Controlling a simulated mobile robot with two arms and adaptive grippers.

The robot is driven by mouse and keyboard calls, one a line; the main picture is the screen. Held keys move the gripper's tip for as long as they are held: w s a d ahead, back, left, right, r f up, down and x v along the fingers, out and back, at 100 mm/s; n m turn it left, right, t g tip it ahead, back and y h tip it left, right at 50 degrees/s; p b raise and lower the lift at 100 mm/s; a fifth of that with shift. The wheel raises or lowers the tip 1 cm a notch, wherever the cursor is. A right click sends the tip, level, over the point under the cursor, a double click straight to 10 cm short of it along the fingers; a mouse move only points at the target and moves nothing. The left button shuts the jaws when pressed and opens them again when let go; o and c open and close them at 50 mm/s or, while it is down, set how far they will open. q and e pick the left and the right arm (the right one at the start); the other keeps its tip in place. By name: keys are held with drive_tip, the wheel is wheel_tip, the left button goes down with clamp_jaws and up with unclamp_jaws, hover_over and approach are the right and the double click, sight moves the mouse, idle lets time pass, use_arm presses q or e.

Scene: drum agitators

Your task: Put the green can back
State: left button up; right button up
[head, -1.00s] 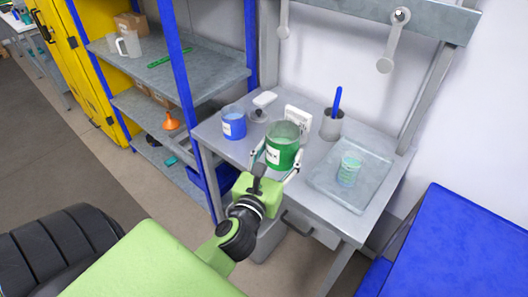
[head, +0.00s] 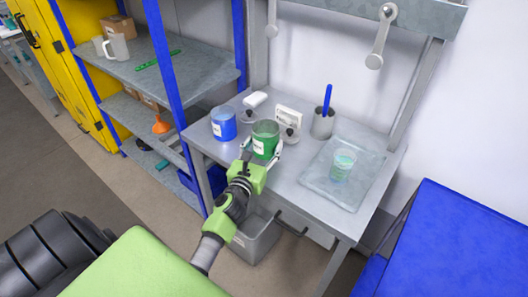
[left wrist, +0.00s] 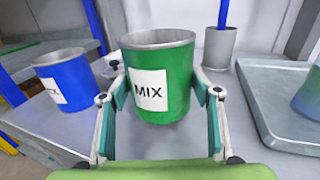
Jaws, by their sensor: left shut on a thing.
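The green can (head: 265,136), open at the top, is held upright by my left gripper (head: 262,150) at the front left of the grey bench. In the left wrist view the green can (left wrist: 165,60) shows a white label reading MIX. The fingers of the left gripper (left wrist: 162,92) are closed on its two sides. Its base is at or just above the bench top; I cannot tell if it touches. My right gripper is not in view.
A blue can (head: 223,126) stands close on the left. A white box-like device (head: 289,115) and a grey cup with a blue handle (head: 323,122) stand behind. Shelves (head: 190,78) stand left.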

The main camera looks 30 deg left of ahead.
use_arm(q)
drive_tip(key=shift+d+f, duration=0.15)
drive_tip(key=shift+f, duration=0.95)
drive_tip(key=shift+f+b, duration=0.25)
drive_tip(key=shift+b, duration=0.05)
drive_tip(key=o, duration=1.5)
drive_tip(key=shift+r, duration=0.1)
